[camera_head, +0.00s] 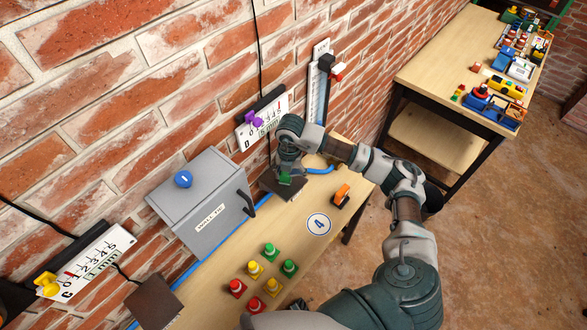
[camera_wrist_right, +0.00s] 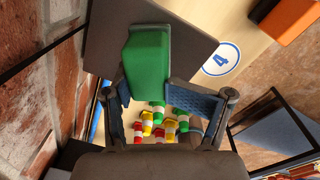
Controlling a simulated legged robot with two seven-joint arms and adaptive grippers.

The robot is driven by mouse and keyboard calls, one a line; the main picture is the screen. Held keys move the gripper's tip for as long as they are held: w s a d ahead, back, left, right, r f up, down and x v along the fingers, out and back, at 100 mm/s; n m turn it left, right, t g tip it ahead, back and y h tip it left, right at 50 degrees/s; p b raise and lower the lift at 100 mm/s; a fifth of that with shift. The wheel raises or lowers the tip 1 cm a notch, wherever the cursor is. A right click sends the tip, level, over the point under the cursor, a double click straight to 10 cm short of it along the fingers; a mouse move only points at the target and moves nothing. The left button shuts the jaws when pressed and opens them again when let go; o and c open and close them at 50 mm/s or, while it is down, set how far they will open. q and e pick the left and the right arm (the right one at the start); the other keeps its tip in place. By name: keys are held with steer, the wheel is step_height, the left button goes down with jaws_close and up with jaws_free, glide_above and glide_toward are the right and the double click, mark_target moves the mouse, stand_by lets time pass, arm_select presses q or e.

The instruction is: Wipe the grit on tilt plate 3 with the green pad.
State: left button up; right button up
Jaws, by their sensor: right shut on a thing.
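My right gripper (camera_head: 287,170) is shut on the green pad (camera_head: 286,181), over a dark brown plate (camera_head: 270,188) beside the wall. In the right wrist view the pad (camera_wrist_right: 147,65) sits between the two fingers of the gripper (camera_wrist_right: 160,92), with the dark plate (camera_wrist_right: 105,40) behind it. I cannot tell whether the pad touches the plate. No grit shows on the visible part, and no number is readable on the plate. A second dark brown plate (camera_head: 153,303) is at the lower left. My left gripper is not in view.
A grey wall box (camera_head: 205,200) with a dark handle stands left of the gripper. Gauges with purple (camera_head: 254,118) and yellow (camera_head: 47,284) parts are on the wall.

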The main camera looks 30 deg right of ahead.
mark_target(277, 192)
steer(key=shift+s+a+f, duration=0.3)
steer(key=shift+a, duration=0.35)
steer(key=shift+c, duration=1.3)
steer(key=shift+s+a+p, duration=0.2)
steer(key=shift+s+a, duration=0.05)
steer(key=shift+a, duration=0.3)
steer(key=shift+s+a+p, duration=0.15)
steer(key=shift+s+a, duration=0.05)
steer(key=shift+a, duration=0.3)
jaws_close()
steer(key=shift+s+a+r, duration=0.15)
steer(key=shift+a, duration=0.7)
steer(key=shift+r, duration=0.1)
steer(key=shift+d+r+p, duration=0.15)
steer(key=shift+r+p, duration=1.95)
steer(key=shift+r, duration=0.9)
steer(key=shift+r, duration=0.1)
